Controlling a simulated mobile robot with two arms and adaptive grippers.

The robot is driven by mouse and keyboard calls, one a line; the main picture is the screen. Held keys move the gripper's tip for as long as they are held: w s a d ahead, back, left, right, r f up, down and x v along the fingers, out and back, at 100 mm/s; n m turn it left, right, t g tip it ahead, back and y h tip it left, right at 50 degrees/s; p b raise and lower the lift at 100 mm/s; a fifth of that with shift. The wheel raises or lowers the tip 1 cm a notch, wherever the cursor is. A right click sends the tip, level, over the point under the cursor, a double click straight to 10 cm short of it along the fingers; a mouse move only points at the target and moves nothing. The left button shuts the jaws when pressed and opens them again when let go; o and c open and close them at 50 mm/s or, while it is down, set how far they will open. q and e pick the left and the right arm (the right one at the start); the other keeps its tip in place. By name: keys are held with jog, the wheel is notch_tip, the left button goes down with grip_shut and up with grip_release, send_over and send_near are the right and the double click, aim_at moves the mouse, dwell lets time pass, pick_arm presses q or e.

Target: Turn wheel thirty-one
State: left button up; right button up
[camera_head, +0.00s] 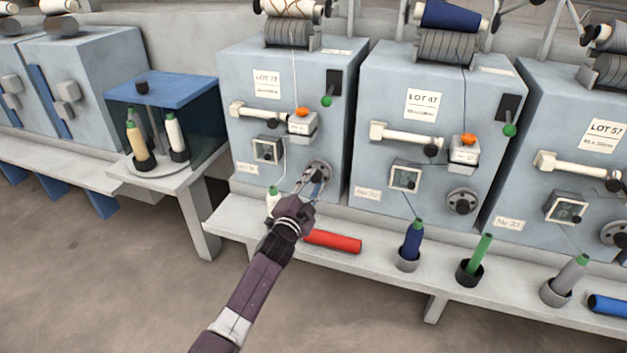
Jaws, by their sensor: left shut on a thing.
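My left gripper (312,181) comes up from the bottom of the picture and reaches the front of the left of three grey-blue machines. Its fingers are shut on the round grey hand wheel (322,166) low on that machine's front, and they hide part of it. The machine's small number plate (247,169) is too small to read surely; the plate on the machine to its right looks like No 32 (367,193). That machine has a similar free wheel (462,201). My right gripper is not in view.
A pale bench (232,222) runs below the machines. A red roll (333,241) lies on it just right of my wrist, and a white bobbin (272,197) stands left of it. Blue (412,240) and green (482,255) bobbins stand in cups farther right. A blue-topped glass case (163,88) stands left.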

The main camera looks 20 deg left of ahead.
pick_arm(q)
jog(key=n+p, duration=0.2)
jog(key=n, duration=0.4)
jog(key=shift+a, duration=0.1)
jog(key=shift+n+p, duration=0.5)
jog(key=shift+n, duration=1)
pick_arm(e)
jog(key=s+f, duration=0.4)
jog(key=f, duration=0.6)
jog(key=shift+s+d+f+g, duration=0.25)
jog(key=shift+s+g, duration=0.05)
pick_arm(q)
jog(key=shift+f, duration=0.1)
jog(key=o, duration=1.2)
jog(key=shift+c, duration=0.2)
jog(key=s, duration=1.2)
jog(key=shift+a, duration=0.2)
